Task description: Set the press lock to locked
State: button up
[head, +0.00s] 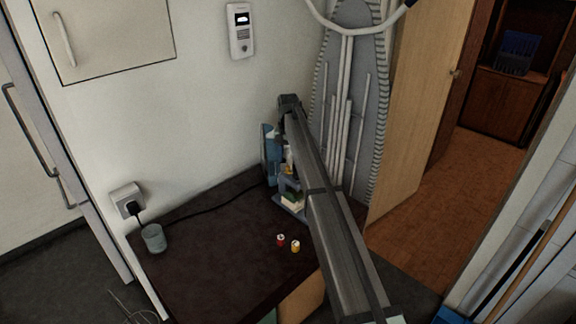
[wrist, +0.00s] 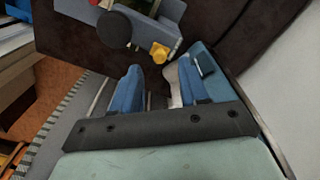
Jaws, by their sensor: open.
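A grey-blue device, which looks like the press (wrist: 138,14), stands on the dark counter at the top of the wrist view. It has a round black knob (wrist: 114,30) and a small yellow part (wrist: 158,52). I cannot tell which part is the lock or how it is set. In the head view the press (head: 291,203) is at the back right of the counter, partly hidden by my arm. My gripper (wrist: 157,82) is open, with its two blue fingers spread. The yellow part appears just beyond the fingertips; I cannot tell whether they touch.
The dark counter (head: 210,260) holds a small red item (head: 281,239), a small yellow item (head: 295,246) and a greenish cup (head: 153,238). A black cord runs from the wall socket (head: 127,201) along the back. An ironing board (head: 345,120) leans beside my arm.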

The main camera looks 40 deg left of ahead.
aim_at(288, 167)
jog(key=shift+f, duration=2.2)
jog(key=shift+c, duration=0.2)
grip_shut()
